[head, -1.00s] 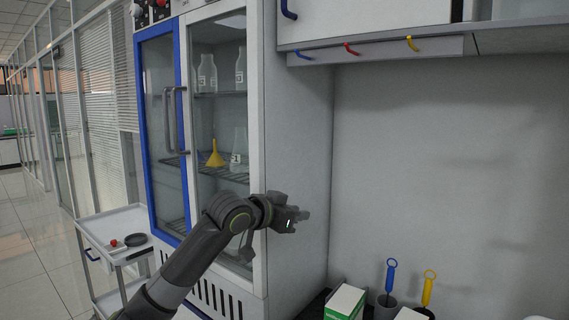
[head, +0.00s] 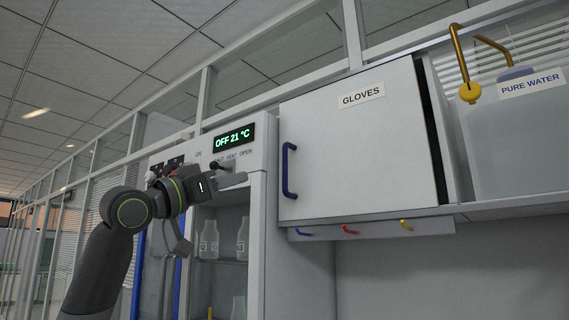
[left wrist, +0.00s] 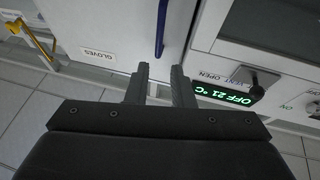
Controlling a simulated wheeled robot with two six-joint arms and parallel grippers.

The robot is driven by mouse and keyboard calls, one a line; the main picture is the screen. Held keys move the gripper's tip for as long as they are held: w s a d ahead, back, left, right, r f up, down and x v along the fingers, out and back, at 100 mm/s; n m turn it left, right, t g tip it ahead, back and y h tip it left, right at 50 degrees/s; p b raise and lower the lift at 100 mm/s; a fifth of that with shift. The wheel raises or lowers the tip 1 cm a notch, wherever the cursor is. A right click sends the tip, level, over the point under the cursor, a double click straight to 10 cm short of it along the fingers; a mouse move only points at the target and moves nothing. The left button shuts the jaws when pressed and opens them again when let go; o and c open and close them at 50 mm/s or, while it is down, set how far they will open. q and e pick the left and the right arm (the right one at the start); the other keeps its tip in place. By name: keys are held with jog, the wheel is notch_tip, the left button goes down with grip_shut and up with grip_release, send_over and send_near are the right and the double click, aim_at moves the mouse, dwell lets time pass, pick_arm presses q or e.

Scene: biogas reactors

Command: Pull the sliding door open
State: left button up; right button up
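The white cabinet door marked GLOVES (head: 352,150) has a blue upright handle (head: 286,170) near its left edge. A dark gap shows along its right edge. In the left wrist view the same blue handle (left wrist: 160,28) lies beyond the fingertips, in line with the space between them. My left gripper (head: 243,180) is in front of the glass-fronted unit, left of the blue handle and apart from it. In the left wrist view its two fingers (left wrist: 160,76) stand apart with nothing between them. My right gripper is not in view.
The glass-fronted unit has a display reading OFF 21 °C (head: 234,137) and a dark knob (head: 225,166) close to my gripper. Blue, red and yellow hooks (head: 350,229) hang below the cabinet. A PURE WATER container (head: 520,130) with a yellow tap stands at the right.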

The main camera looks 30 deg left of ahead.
aim_at(283, 167)
pick_arm(q)
jog(key=p+x, duration=0.7)
jog(key=x, duration=0.7)
jog(key=shift+w+d, duration=0.15)
jog(key=shift+w, duration=0.05)
jog(key=shift+w+r, duration=0.1)
jog(key=shift+w, duration=0.25)
grip_shut()
